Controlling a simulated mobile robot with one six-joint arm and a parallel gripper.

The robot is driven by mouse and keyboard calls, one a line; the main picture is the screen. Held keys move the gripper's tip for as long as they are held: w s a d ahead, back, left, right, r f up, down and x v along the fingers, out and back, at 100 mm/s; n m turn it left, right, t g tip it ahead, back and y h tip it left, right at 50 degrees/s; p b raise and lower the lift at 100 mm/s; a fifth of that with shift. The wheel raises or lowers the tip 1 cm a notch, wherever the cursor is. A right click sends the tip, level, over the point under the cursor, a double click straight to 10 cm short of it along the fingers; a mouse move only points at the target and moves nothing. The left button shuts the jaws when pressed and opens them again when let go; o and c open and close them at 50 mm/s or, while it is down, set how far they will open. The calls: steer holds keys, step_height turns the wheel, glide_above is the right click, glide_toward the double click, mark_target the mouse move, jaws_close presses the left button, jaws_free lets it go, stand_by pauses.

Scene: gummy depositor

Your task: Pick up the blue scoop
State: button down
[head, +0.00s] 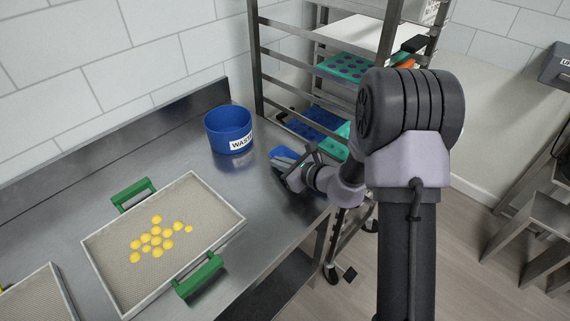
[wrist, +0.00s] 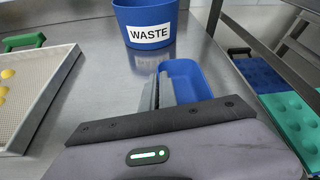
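The blue scoop (wrist: 185,78) shows in the wrist view as an open bowl at the bench's right side, just beyond my gripper. Its near part is hidden behind my gripper body, and I see no handle. My gripper (wrist: 158,90) has its two grey fingers close together at the bowl's left edge, overlapping it in the picture. Whether the scoop's wall is between them is unclear. In the head view the blue scoop (head: 284,153) shows partly behind my gripper (head: 286,171), low over the bench's right edge.
A blue WASTE bin (head: 228,131) stands behind the scoop. A mesh tray (head: 105,242) with green handles and yellow gummies lies to the left. A wheeled rack (head: 320,72) with blue and teal moulds stands close on the right. Bare steel bench lies between tray and scoop.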

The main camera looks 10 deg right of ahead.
steer(key=r, duration=0.1)
steer(key=r+p, duration=0.2)
steer(key=shift+s+d+r, duration=0.15)
steer(key=shift+s+r, duration=0.15)
steer(key=shift+r, duration=0.1)
steer(key=s+d, duration=0.1)
steer(key=s, duration=0.4)
steer(key=s+d+p, duration=0.1)
steer(key=s+d, duration=0.1)
steer(key=s, duration=0.2)
steer(key=s+d+r, duration=0.1)
steer(key=s+d, duration=0.1)
steer(key=s, duration=0.3)
steer(key=shift+s+p, duration=0.3)
steer(key=shift+p, duration=0.1)
stand_by(0.4)
